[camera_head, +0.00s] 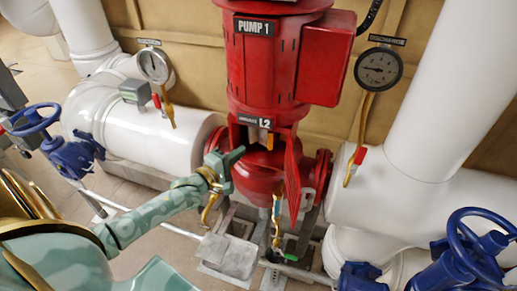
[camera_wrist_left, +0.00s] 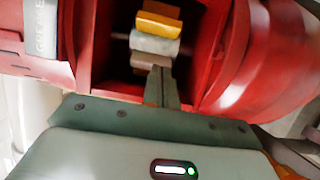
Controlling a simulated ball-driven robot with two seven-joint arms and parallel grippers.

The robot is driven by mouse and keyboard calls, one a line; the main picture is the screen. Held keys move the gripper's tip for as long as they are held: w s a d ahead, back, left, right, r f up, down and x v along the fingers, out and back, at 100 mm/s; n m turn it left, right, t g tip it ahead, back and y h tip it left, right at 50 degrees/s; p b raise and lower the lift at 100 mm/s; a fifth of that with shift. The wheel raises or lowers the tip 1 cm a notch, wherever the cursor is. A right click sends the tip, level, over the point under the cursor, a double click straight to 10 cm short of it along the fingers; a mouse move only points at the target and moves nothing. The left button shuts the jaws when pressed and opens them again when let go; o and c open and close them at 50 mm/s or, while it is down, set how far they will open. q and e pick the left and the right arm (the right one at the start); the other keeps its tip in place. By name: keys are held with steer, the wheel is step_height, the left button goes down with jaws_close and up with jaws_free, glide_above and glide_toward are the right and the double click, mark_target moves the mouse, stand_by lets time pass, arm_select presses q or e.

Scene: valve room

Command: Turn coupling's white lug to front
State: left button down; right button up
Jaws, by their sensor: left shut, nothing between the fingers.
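My left gripper (camera_head: 238,155) is shut and empty, at the left of the opening. In the left wrist view its fingertips (camera_wrist_left: 162,78) point into the opening, close to the brownish lug; contact cannot be told. My right gripper is not in view.
The red pump (camera_head: 270,60) has a red guard panel (camera_head: 292,183) hanging at the right of the opening. White pipes (camera_head: 155,138) flank it, with gauges (camera_head: 379,69) and blue valve wheels (camera_head: 478,240). A brass-coloured tube (camera_head: 358,130) hangs from the right gauge.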

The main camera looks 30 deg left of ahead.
mark_target(266, 138)
arm_select(q)
steer(key=w, duration=0.3)
steer(key=shift+w+d, duration=0.65)
steer(key=shift+d, duration=0.25)
steer(key=shift+w+d, duration=0.3)
steer(key=shift+d, duration=0.2)
steer(key=shift+w+d, duration=0.3)
steer(key=shift+d, duration=0.15)
steer(key=shift+d, duration=0.2)
